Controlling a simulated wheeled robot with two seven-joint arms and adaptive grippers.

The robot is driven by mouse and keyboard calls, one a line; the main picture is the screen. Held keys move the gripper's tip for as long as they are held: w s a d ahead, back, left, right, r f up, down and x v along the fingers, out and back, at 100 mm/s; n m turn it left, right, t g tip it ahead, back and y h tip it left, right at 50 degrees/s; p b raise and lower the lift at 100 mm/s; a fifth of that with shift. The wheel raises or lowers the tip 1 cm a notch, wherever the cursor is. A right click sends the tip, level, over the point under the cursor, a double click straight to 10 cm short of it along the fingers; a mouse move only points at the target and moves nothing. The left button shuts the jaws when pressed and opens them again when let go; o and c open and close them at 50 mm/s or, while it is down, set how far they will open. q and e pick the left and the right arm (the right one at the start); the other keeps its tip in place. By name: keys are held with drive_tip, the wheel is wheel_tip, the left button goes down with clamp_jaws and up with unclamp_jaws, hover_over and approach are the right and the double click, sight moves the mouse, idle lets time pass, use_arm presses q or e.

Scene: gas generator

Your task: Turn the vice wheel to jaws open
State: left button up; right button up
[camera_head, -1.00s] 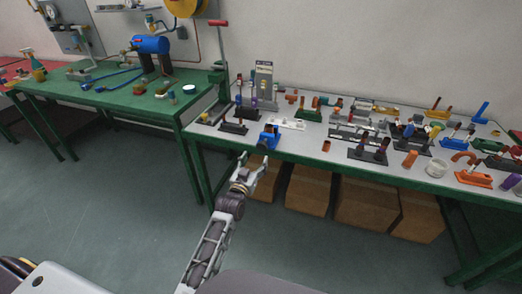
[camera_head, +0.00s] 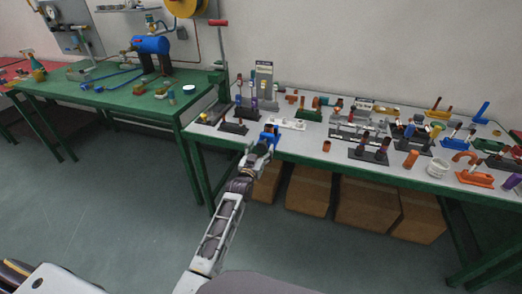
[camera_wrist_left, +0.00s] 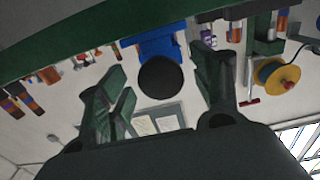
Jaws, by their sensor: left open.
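The small blue vice (camera_head: 269,131) sits at the front edge of the white-topped table, toward its left end. In the left wrist view the blue body (camera_wrist_left: 150,46) shows with a dark round part (camera_wrist_left: 159,77), probably the wheel, facing the camera. My left gripper (camera_head: 261,147) is just in front of the vice and hides part of it. In the left wrist view its fingers (camera_wrist_left: 162,88) are spread open, one on each side of the round part. I cannot tell whether they touch it. My right gripper is not in view.
The white-topped table (camera_head: 300,148) holds several pipe fittings and holders behind and right of the vice. Cardboard boxes (camera_head: 308,190) stand beneath it. A green table (camera_head: 120,105) stands at left, with a tall red-handled tool (camera_head: 218,60) between. The floor in front is clear.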

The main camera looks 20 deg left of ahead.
use_arm(q)
drive_tip(key=shift+w, duration=0.25)
drive_tip(key=c, duration=1)
drive_tip(key=shift+c, duration=0.2)
